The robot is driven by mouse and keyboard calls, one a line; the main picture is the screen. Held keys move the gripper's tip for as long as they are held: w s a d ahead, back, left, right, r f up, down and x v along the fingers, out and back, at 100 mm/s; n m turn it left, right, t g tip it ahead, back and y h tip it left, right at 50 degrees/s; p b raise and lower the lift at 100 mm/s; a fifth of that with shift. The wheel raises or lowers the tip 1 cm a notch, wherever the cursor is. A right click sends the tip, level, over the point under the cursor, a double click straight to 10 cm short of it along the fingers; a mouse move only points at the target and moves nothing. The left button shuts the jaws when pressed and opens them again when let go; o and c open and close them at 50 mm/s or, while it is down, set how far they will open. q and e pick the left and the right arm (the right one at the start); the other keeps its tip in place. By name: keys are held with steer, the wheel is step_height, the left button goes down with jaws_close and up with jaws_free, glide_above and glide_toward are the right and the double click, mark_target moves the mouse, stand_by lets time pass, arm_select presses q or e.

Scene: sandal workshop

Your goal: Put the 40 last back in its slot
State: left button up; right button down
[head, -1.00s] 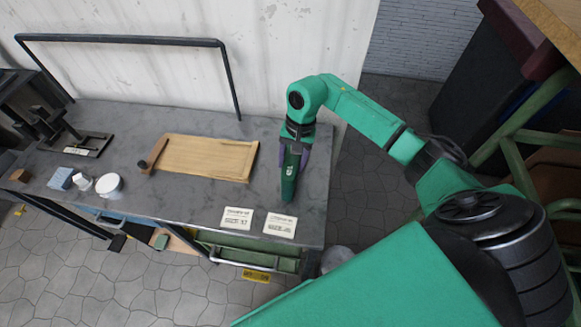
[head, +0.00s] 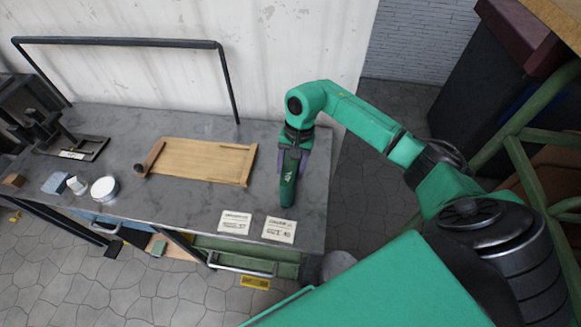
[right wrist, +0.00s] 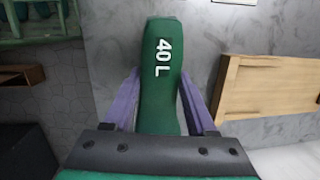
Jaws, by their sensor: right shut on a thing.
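The green last (head: 288,182) is in my right gripper (head: 292,160), above or on the right end of the grey bench; I cannot tell if it touches the top. In the right wrist view the last (right wrist: 163,85) reads "40 L" and sits between the two purple fingers of the right gripper (right wrist: 163,100), which are shut on it. A card reading size 40 (head: 279,230) lies at the bench's front edge, just in front of the last. A card that seems to read 37 (head: 235,222) lies left of it. No left gripper shows.
A wooden board (head: 205,160) with a raised edge lies left of the last. A white round tin (head: 104,189), a blue block (head: 55,183) and a dark press (head: 50,130) stand farther left. A green drawer (head: 245,252) is below the front edge. The bench (head: 180,205) is bare before the board.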

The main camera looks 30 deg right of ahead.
steer(key=shift+f, duration=0.1)
stand_by(0.3)
steer(key=shift+c, duration=0.6)
jaws_free()
step_height(320, 180, up, 14)
steer(key=d+b, duration=0.2)
steer(key=shift+w+d+r+b, duration=0.2)
steer(key=shift+w+d+b, duration=0.1)
steer(key=shift+d+b, duration=0.05)
